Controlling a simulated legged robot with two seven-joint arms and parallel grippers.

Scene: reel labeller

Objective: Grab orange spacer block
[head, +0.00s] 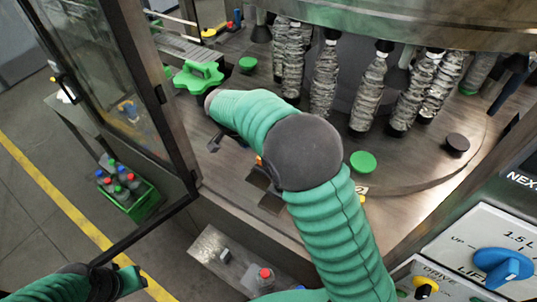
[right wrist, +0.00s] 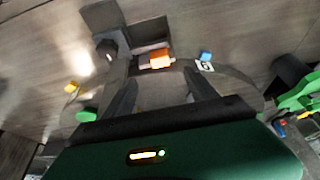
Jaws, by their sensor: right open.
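The orange spacer block (right wrist: 158,60) lies on the machine deck beside a dark square recess in the right wrist view. My right gripper (right wrist: 160,76) is open, with its two fingers spread and the block ahead of the gap between them. I cannot tell if a finger touches it. In the head view, my right arm covers most of this spot, and only a small orange patch (head: 259,160) shows beside the arm. The right gripper (head: 229,137) is partly hidden there. My left gripper (head: 130,282) is at the bottom left, far from the block; its jaws are unclear.
A small blue block (right wrist: 206,56) sits by a number label to the right of the orange one. Wrapped bottles (head: 324,80) hang over the deck. A green star wheel (head: 198,77) and an open glass door (head: 110,80) stand left. A green bottle crate (head: 130,199) is on the floor.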

